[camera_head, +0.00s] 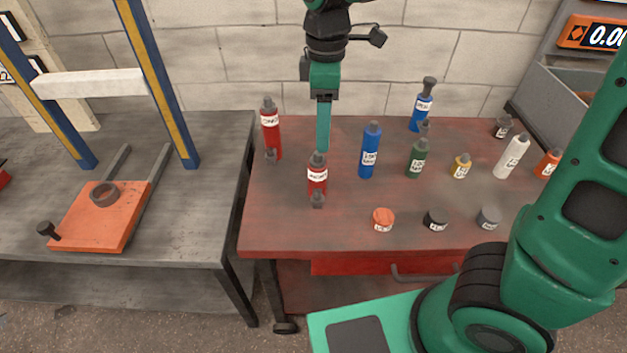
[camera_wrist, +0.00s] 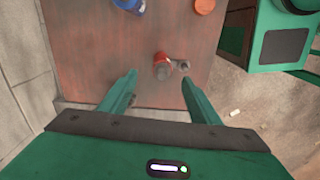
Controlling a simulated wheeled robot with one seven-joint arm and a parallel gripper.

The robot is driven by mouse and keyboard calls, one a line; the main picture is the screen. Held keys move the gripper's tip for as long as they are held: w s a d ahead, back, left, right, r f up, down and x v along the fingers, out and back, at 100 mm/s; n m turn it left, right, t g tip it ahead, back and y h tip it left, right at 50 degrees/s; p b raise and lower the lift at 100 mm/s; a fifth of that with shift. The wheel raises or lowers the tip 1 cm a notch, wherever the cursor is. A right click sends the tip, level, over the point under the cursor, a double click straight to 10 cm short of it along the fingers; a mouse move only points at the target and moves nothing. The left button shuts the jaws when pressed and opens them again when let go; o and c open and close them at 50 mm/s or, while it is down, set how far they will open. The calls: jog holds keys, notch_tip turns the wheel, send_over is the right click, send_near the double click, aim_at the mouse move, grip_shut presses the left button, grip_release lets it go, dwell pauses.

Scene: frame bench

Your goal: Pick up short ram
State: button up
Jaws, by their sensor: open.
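The short ram (camera_head: 317,180) is the lower of two red cylinders with white labels. It stands upright on the left part of the red-brown bench, with a small grey fitting at its front foot. My gripper (camera_head: 323,148) points down, its fingertips overlapping the picture just above and behind the ram's top. In the wrist view the short ram (camera_wrist: 161,70) shows beyond and between the two spread fingers (camera_wrist: 158,85), seen from above. The gripper is open and empty. Whether a finger touches the ram cannot be told.
A taller red ram (camera_head: 270,135) stands to the left and a blue bottle (camera_head: 369,155) to the right. More bottles stand farther right. A grey press table (camera_head: 200,215) is at left; a block wall is behind.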

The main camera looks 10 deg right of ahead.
aim_at(317, 163)
jog(key=shift+a+f+n, duration=0.1)
jog(key=shift+a+n, duration=0.2)
jog(key=shift+a, duration=0.35)
jog(key=shift+a+f, duration=0.15)
jog(key=shift+f, duration=0.15)
jog(key=f, duration=1)
jog(key=shift+s+d, duration=0.1)
jog(key=shift+d, duration=0.1)
grip_shut()
